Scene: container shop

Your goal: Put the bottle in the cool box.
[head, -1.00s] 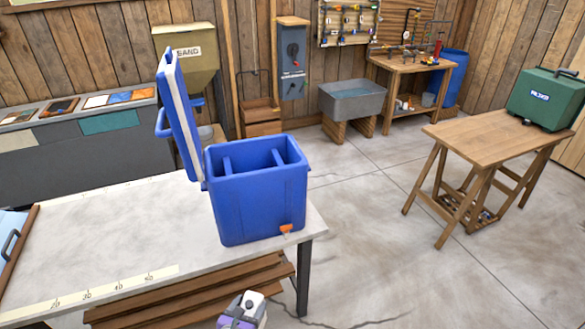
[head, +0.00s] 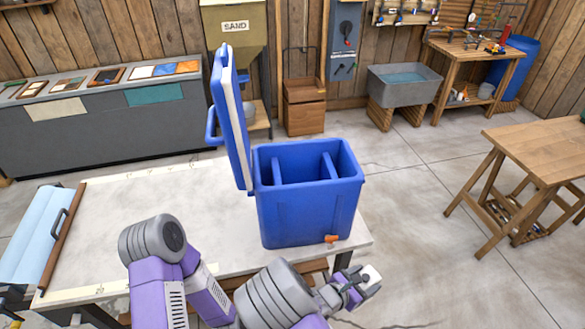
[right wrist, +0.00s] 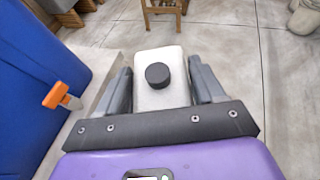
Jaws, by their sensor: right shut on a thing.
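The blue cool box (head: 305,215) stands on the pale table with its lid (head: 230,120) tilted up on the left. Two dividers cross its open inside; its floor is hidden. My right gripper (head: 362,281) is just right of and in front of the box, below its rim, outside it. It is shut on a white bottle (head: 372,273), which shows in the right wrist view (right wrist: 151,105) between the fingers with a black cap (right wrist: 157,76). The box's blue wall (right wrist: 45,70) and orange tap (right wrist: 60,97) are at left there. My left gripper is out of view.
A wooden table (head: 545,150) stands at right. Open concrete floor lies between the two tables.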

